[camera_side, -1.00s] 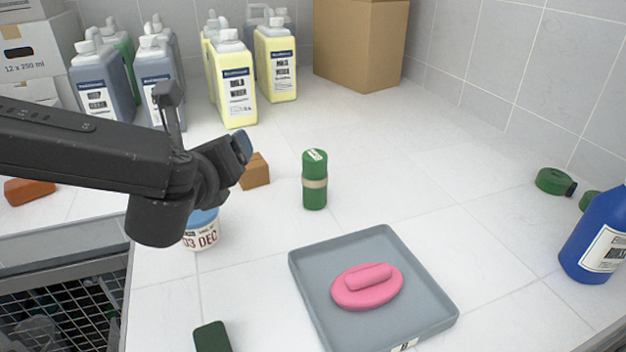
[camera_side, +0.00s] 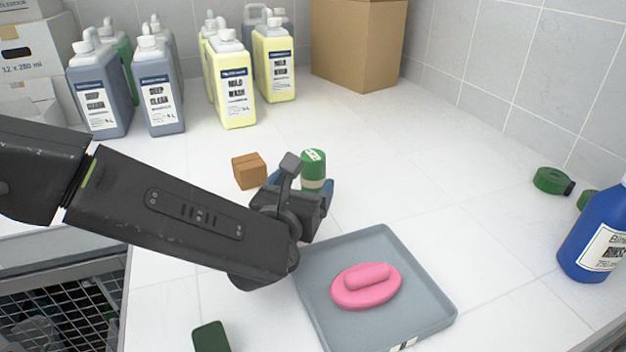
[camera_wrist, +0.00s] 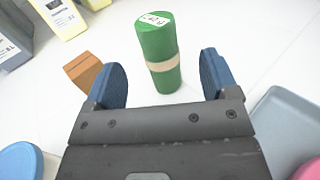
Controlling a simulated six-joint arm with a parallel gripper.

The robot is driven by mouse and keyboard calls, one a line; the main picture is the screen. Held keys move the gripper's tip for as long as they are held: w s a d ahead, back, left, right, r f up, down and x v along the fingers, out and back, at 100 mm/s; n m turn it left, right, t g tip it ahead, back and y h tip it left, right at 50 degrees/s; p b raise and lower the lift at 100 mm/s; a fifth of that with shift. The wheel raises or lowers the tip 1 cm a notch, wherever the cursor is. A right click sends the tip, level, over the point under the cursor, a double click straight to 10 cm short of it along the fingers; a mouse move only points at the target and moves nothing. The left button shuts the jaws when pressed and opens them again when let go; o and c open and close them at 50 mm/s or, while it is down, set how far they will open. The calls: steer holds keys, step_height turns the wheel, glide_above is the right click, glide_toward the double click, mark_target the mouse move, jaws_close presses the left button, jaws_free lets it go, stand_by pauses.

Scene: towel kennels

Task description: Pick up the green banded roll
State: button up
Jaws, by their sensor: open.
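The green banded roll (camera_wrist: 158,45) stands upright on the white counter, with a tan band around its middle and a white label on top. In the side view its top (camera_side: 313,160) shows behind my gripper, which hides its lower part. My gripper (camera_wrist: 163,75) is open in the wrist view, its two blue fingertips apart. The roll stands between and just beyond them, with a gap visible on each side. I cannot tell whether anything touches it.
A brown block (camera_side: 249,170) is left of the roll. A grey tray (camera_side: 432,300) holding a pink brush-like thing (camera_side: 366,287) is at front right. Bottles (camera_side: 232,90) stand at the back left. A blue bottle (camera_side: 597,240) is at the right. The counter behind the roll is clear.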

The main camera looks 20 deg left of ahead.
mark_target(309, 171)
steer(key=shift+w+a+r, duration=0.1)
steer(key=shift+w+a, duration=0.1)
steer(key=shift+w, duration=0.9)
steer(key=shift+w+a, duration=0.15)
steer(key=shift+w, duration=0.95)
steer(key=shift+w+a+r, duration=0.1)
steer(key=shift+w+a, duration=0.1)
steer(key=shift+w, duration=0.9)
steer(key=shift+c, duration=0.5)
steer(key=c, duration=1)
